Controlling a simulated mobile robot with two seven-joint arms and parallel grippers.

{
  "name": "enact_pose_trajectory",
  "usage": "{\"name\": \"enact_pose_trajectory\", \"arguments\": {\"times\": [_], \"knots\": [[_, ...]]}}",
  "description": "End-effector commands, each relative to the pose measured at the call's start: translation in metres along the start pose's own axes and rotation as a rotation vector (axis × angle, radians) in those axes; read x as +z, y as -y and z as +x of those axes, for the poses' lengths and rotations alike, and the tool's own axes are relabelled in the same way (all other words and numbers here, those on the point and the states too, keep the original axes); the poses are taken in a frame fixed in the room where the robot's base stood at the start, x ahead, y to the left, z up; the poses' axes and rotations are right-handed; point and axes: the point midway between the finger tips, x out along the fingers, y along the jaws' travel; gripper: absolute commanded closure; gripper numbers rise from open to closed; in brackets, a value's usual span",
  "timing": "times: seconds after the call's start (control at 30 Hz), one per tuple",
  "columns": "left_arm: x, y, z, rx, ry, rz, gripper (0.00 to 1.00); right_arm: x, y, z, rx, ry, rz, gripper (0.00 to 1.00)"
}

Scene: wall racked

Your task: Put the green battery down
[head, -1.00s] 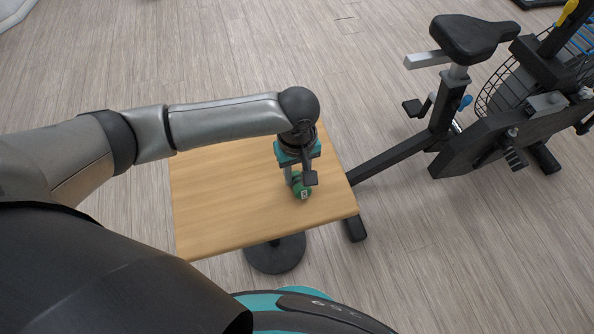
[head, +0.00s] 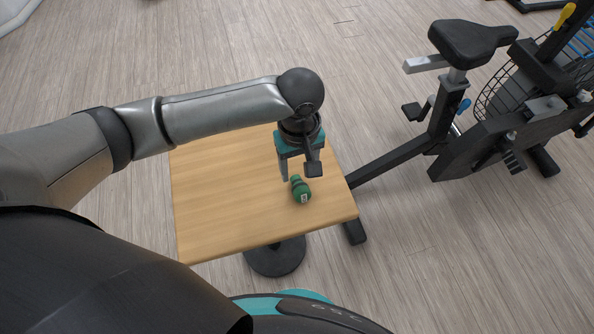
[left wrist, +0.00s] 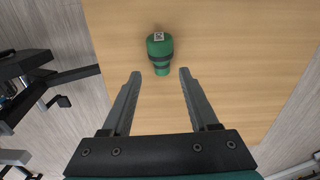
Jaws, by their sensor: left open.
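The green battery (head: 302,192) lies on the wooden table (head: 220,205), right of the table's middle. It is a green cylinder with a narrower end, a dark band and a small white label. It also shows in the left wrist view (left wrist: 160,50), just beyond the fingertips. My left gripper (head: 298,173) is open and empty above and behind the battery, apart from it. In the left wrist view both fingers (left wrist: 160,74) are spread with a clear gap. My right gripper does not show.
A black exercise bike (head: 470,110) stands right of the table, its frame bar reaching close to the table's right edge. The rest of the tabletop is bare. Open wooden floor lies behind the table.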

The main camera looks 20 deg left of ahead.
Motion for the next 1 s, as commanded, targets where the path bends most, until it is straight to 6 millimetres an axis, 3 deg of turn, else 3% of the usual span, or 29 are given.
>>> {"name": "enact_pose_trajectory", "arguments": {"times": [0.03, 0.1, 0.4, 0.6, 1.0], "knots": [[0.000, -0.001, -0.018, 0.004, -0.001, 0.000, 0.40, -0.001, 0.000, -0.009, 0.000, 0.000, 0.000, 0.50], [0.000, -0.001, -0.035, 0.004, 0.000, 0.000, 0.40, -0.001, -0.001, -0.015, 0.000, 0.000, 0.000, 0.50], [0.000, -0.001, -0.088, 0.002, -0.001, 0.000, 0.40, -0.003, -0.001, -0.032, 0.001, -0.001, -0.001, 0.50], [0.001, -0.001, -0.099, 0.001, 0.001, 0.000, 0.40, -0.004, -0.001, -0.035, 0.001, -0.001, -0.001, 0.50], [0.001, 0.000, -0.099, 0.000, 0.001, 0.000, 0.40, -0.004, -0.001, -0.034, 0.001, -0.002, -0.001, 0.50]]}}
